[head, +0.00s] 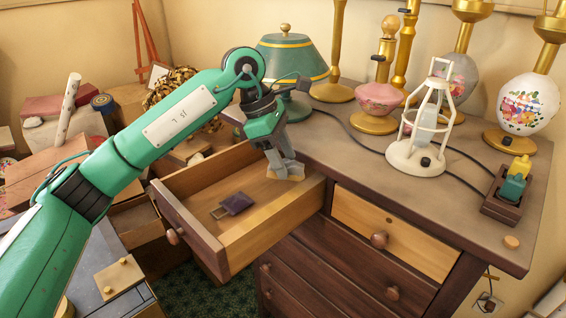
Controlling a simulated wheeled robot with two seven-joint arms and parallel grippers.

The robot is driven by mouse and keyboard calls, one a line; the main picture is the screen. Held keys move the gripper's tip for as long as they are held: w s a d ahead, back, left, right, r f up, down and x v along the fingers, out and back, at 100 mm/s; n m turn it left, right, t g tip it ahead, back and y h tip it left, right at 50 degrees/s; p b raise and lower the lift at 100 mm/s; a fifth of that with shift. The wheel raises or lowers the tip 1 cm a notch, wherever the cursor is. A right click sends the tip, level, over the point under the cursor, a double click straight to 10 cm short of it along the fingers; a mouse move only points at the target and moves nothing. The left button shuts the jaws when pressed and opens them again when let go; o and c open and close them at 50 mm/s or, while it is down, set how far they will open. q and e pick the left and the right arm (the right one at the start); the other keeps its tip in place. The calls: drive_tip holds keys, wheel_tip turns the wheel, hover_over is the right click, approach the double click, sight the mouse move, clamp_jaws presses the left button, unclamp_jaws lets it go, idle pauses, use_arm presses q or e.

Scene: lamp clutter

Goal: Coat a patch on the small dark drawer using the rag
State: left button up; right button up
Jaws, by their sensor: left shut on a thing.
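My left gripper (284,163) reaches in from the left and is shut on a small tan piece that looks like the rag (290,176). The fingers hide part of it. It is over the back right part of the open drawer (190,238), near the inner side wall. I cannot tell whether it touches the wood. This drawer has a dark front with a round knob and pale wood inside. A dark purple flat piece (238,203) and a small frame-like item lie on its floor. My right gripper is not in view.
The dresser top (330,150) holds a green-shaded lamp (291,58), a white cage lamp (420,135), several other lamps and a small dark box (502,205). Cords cross the top. A pale-fronted drawer (392,232) is shut. Boxes clutter the left.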

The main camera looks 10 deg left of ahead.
sight(292, 160)
use_arm(q)
drive_tip(key=shift+r, duration=0.6)
drive_tip(key=shift+r+p, duration=0.7)
drive_tip(key=shift+r, duration=0.8)
drive_tip(key=shift+f, duration=0.1)
